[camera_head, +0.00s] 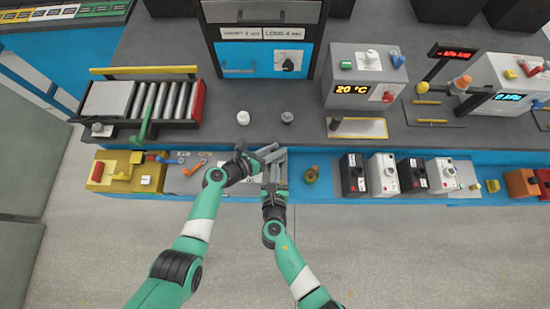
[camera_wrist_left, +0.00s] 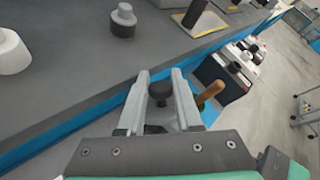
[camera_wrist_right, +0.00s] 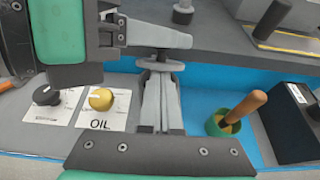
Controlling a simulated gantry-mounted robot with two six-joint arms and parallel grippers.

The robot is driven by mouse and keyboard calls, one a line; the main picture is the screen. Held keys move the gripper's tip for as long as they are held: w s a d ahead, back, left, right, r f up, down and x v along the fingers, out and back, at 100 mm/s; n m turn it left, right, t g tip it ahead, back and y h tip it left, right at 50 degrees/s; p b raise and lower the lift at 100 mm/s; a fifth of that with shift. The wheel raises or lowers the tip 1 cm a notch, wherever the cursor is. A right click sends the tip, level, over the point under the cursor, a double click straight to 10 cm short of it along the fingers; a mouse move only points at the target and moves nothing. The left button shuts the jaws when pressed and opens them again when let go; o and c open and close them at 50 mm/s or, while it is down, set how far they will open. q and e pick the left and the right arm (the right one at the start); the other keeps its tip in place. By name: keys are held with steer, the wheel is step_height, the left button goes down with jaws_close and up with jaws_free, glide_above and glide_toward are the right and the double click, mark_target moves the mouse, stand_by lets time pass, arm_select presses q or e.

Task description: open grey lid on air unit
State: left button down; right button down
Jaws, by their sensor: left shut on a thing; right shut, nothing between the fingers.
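My left gripper (camera_head: 272,153) is at the front console, shut on a small dark round knob (camera_wrist_left: 160,92). In the right wrist view its grey fingers (camera_wrist_right: 155,35) come in from the left, above a small grey disc (camera_wrist_right: 160,65). I cannot tell whether this disc is the grey lid, or whether it belongs to the knob. My right gripper (camera_wrist_right: 160,95) is shut and empty, just below the disc, pointing up toward it. The two grippers nearly touch and hide what lies beneath them. No part is clearly marked as the air unit.
A green cup with a wooden handle (camera_wrist_right: 230,118) stands just right of the grippers. A yellow OIL knob (camera_wrist_right: 101,98) and a black knob (camera_wrist_right: 46,95) are at the left. Black and white switch boxes (camera_head: 382,172) line the console. White (camera_head: 243,117) and grey (camera_head: 287,116) knobs stand behind.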

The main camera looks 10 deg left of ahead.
arm_select(q)
steer(key=shift+s+f, duration=0.1)
steer(key=shift+f, duration=0.05)
arm_select(e)
steer(key=shift+w+r, duration=0.25)
steer(key=shift+r, duration=0.15)
arm_select(q)
steer(key=c, duration=0.9)
jaws_free()
arm_select(e)
steer(key=shift+r, duration=0.1)
arm_select(q)
steer(key=o, duration=0.3)
arm_select(e)
steer(key=shift+f, duration=0.2)
arm_select(q)
steer(key=shift+a, duration=0.1)
steer(key=shift+s+a+r, duration=0.15)
steer(key=shift+a+r, duration=0.05)
steer(key=shift+r, duration=0.05)
steer(key=v, duration=0.6)
steer(key=shift+s+a+r, duration=0.15)
steer(key=shift+s+a, duration=0.05)
steer(key=shift+s, duration=0.1)
